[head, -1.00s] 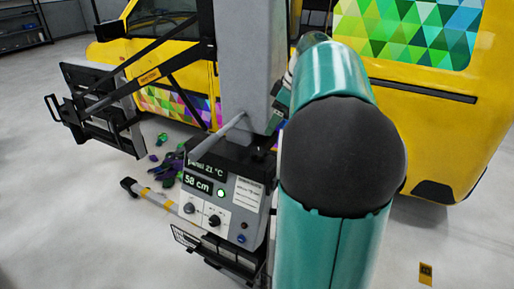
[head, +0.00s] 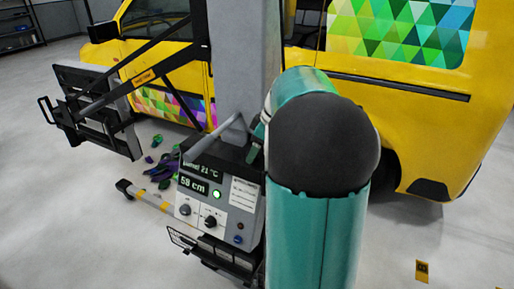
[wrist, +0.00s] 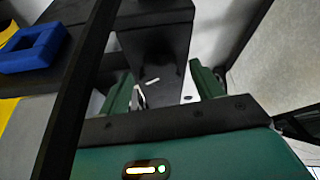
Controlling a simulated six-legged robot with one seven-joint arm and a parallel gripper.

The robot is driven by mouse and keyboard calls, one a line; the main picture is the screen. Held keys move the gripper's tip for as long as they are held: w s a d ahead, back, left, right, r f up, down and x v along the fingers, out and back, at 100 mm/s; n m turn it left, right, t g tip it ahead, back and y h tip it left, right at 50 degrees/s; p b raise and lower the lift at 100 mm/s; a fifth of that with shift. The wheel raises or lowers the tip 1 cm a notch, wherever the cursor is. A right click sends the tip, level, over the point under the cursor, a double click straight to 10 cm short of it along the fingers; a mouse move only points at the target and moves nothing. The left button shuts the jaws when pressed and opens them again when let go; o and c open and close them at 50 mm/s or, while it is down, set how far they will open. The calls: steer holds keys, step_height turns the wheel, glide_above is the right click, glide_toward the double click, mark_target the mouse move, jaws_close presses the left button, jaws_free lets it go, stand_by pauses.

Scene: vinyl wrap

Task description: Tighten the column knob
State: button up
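The grey column (head: 243,70) rises behind a control box (head: 232,200) in the head view. My teal arm (head: 320,230) reaches toward the column's right side and hides part of it. My gripper (wrist: 165,88) shows in the wrist view with its two green fingers well apart. A dark block (wrist: 150,45) lies beyond and between them, with a small pale, metallic-looking piece (wrist: 139,97) close to the left finger. I cannot make out a column knob for certain. In the head view the gripper is hidden behind the arm.
The box front carries two small dials (head: 210,221), a green light and a display. A yellow van (head: 400,110) is close behind. Scraps (head: 160,172) lie on the floor. A blue piece (wrist: 35,47) is left in the wrist view.

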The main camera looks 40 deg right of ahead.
steer(key=c, duration=0.8)
steer(key=shift+m, duration=0.3)
steer(key=m, duration=0.1)
steer(key=m+h, duration=0.1)
steer(key=m, duration=0.1)
steer(key=m+h, duration=0.1)
steer(key=m, duration=0.1)
steer(key=shift+a+t, duration=0.3)
steer(key=m+h, duration=0.1)
steer(key=m, duration=0.1)
steer(key=m+h, duration=0.1)
steer(key=m, duration=0.2)
steer(key=shift+a+g, duration=0.2)
steer(key=shift+g, duration=0.2)
steer(key=m, duration=0.2)
steer(key=m+g+h, duration=0.1)
steer(key=m, duration=0.3)
steer(key=shift+w+a+m+g+h, duration=0.2)
steer(key=shift+w+m+g+h, duration=0.1)
steer(key=shift+m+h, duration=0.1)
steer(key=m+g, duration=0.1)
steer(key=m, duration=0.2)
steer(key=m+g, duration=0.1)
steer(key=m, duration=0.2)
steer(key=shift+w+m+h, duration=0.15)
steer(key=shift+m+h, duration=0.15)
steer(key=shift+g, duration=0.3)
